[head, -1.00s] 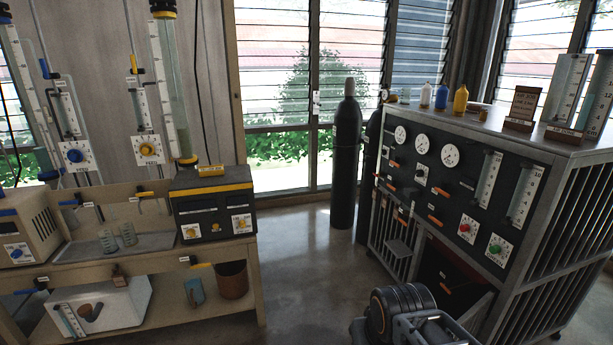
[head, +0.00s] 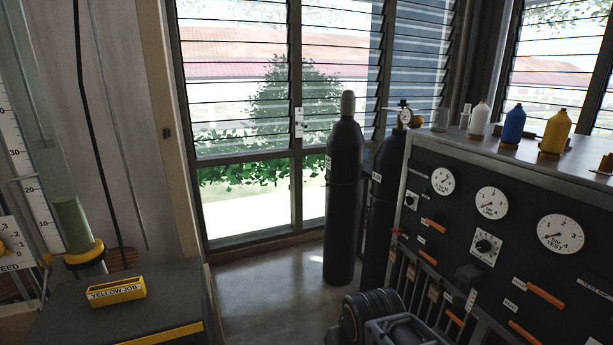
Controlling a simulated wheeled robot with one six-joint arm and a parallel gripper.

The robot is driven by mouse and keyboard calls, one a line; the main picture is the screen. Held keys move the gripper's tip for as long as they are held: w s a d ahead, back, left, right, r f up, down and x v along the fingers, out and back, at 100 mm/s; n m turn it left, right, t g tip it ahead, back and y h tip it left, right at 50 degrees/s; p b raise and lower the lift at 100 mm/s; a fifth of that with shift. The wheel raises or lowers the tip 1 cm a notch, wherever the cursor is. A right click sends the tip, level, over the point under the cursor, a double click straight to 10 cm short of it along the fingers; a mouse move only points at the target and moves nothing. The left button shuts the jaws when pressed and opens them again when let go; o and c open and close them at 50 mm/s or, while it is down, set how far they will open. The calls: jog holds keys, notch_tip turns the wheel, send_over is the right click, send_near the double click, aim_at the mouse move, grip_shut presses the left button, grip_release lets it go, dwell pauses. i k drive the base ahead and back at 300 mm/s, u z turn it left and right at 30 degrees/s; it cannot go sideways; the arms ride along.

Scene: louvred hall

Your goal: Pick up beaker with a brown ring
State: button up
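A small greyish, see-through beaker (head: 438,118) stands upright on the cabinet top, at its far left end beside the window. A brown ring on it cannot be made out at this distance. Part of my own arm, black and ribbed with a grey frame, shows at the bottom middle of the head view, well below and in front of the beaker. The fingers of my gripper do not show.
White (head: 479,120), blue (head: 514,124) and yellow (head: 556,131) bottles stand right of the beaker on the gauge cabinet (head: 455,225). Dark gas cylinders (head: 343,205) stand left of it. A black box (head: 120,310) is at lower left. Floor (head: 270,275) shows between.

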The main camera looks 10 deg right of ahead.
aim_at(439, 116)
jog(key=i, duration=3.35)
jog(key=z, duration=2.2)
